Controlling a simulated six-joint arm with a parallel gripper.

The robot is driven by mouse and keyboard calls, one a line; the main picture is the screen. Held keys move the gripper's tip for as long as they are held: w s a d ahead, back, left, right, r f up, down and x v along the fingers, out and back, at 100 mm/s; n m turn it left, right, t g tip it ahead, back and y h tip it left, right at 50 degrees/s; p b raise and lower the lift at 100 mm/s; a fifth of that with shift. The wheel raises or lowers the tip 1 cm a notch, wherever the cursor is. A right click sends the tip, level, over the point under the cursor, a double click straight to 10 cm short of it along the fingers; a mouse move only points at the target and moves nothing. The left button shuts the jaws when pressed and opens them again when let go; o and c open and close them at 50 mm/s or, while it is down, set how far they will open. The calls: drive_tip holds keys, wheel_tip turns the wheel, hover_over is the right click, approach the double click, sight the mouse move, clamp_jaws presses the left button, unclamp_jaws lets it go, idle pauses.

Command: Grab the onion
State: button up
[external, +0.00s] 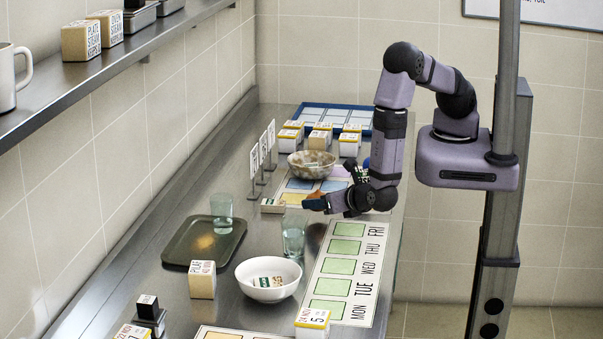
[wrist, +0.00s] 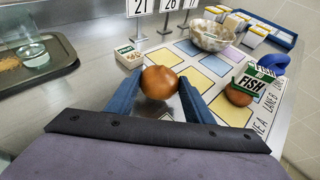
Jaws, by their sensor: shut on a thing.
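A round brown onion (wrist: 160,82) sits between the two blue fingertips of my gripper (wrist: 158,90) in the wrist view. The fingers touch it on both sides, so my gripper is shut on it. In the external view my gripper (external: 318,203) is low over the counter, beside the coloured mat; the onion is hard to make out there. I cannot tell whether the onion touches the counter. A second round brown thing (wrist: 239,95) lies to the right in the wrist view, partly hidden by a green and white FISH packet (wrist: 257,83).
A speckled bowl (wrist: 211,35) stands behind the mat. A small white box (wrist: 128,57) is left of the onion. A glass (external: 293,236), a white bowl (external: 268,280) and a dark tray (external: 180,255) stand nearer the camera. Number signs (external: 262,150) stand upright along the wall side.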

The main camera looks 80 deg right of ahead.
drive_tip(key=shift+r+b, duration=0.6)
drive_tip(key=shift+r, duration=3)
